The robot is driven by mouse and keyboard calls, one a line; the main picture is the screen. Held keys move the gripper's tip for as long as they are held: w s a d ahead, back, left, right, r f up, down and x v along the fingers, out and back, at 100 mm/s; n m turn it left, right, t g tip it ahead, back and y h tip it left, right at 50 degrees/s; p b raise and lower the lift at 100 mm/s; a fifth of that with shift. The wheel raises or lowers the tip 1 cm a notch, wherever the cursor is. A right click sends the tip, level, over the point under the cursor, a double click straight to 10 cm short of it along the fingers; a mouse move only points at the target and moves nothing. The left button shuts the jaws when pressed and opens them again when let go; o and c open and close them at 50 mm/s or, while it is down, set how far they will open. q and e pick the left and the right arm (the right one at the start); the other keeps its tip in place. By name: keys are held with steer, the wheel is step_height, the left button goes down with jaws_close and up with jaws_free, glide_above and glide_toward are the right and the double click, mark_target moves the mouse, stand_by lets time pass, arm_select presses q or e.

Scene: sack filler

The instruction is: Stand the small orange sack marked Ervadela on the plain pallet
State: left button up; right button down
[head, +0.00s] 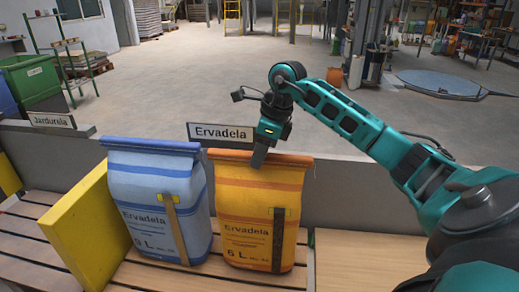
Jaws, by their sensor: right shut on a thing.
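The orange sack marked Ervadela (258,205), labelled 6 L, is upright beside a larger blue sack, with a dark strip down its front. My right gripper (259,158) comes down from above and is shut on the sack's folded top edge. The sack's base is at the slatted wooden surface (140,272); I cannot tell whether it rests there or hangs just above. A smooth pale wooden surface (370,262) lies to its right; I cannot tell which surface is the plain pallet. My left gripper is not in view.
The blue Ervadela sack (155,200) stands close on the left, with a yellow panel (85,230) beyond it. A low grey wall with an Ervadela sign (219,132) and a Jardurela sign (52,119) runs behind. The pale surface at right looks clear beneath my arm.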

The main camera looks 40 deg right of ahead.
steer(key=shift+f+b, duration=0.35)
steer(key=shift+f, duration=0.4)
steer(key=c, duration=1)
jaws_free()
steer(key=shift+c, duration=0.2)
steer(key=shift+o, duration=1.2)
steer(key=shift+f, duration=0.1)
steer(key=p+v, duration=0.1)
steer(key=v, duration=1.2)
